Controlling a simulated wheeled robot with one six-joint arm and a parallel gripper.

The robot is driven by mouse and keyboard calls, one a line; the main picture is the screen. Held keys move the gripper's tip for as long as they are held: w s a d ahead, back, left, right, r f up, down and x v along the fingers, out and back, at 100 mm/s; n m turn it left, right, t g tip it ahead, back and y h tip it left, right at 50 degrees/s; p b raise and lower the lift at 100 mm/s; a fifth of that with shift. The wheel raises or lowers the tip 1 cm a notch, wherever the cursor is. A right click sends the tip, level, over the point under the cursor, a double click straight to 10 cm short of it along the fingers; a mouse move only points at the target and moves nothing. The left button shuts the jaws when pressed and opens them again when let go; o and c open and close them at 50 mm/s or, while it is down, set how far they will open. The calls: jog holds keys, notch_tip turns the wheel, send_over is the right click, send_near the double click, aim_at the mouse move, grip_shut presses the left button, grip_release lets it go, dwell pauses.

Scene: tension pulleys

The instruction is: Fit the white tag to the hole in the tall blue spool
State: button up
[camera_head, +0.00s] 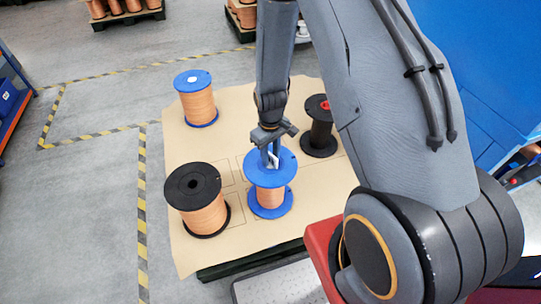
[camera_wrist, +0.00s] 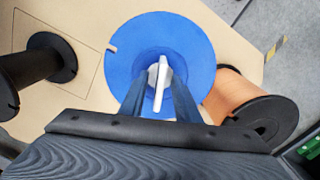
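The blue spool (camera_head: 270,198), wound with copper wire, stands upright at the front middle of the board, directly below my gripper (camera_head: 270,150). Its round blue top flange (camera_wrist: 190,45) fills the middle of the wrist view. The white tag (camera_wrist: 160,82) is between my two fingertips (camera_wrist: 159,84), which meet its broad part on both sides. The tag also shows small in the head view (camera_head: 273,161), low over the middle of the flange. The tag and fingers cover the spool's centre hole, so I cannot tell whether the tag is inside it.
Another blue spool (camera_head: 197,105) with a white centre stands at the back left. A black-flanged copper spool (camera_head: 205,216) stands at the front left, and a black spool (camera_head: 320,135) with a red centre at the back right. The tan board (camera_head: 165,165) has bare room at left.

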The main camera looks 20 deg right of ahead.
jog(key=shift+r, duration=0.1)
notch_tip(320, 180, up, 7)
jog(key=shift+f+b, duration=0.15)
jog(key=shift+b, duration=0.5)
jog(key=shift+r, duration=0.5)
jog(key=shift+s+r, duration=0.1)
jog(key=shift+r, duration=0.1)
jog(key=s+r+m, duration=0.4)
jog(key=s+r, duration=1)
jog(key=r, duration=0.2)
jog(key=shift+s+r+m+t, duration=0.3)
jog(key=shift+s+t, duration=0.1)
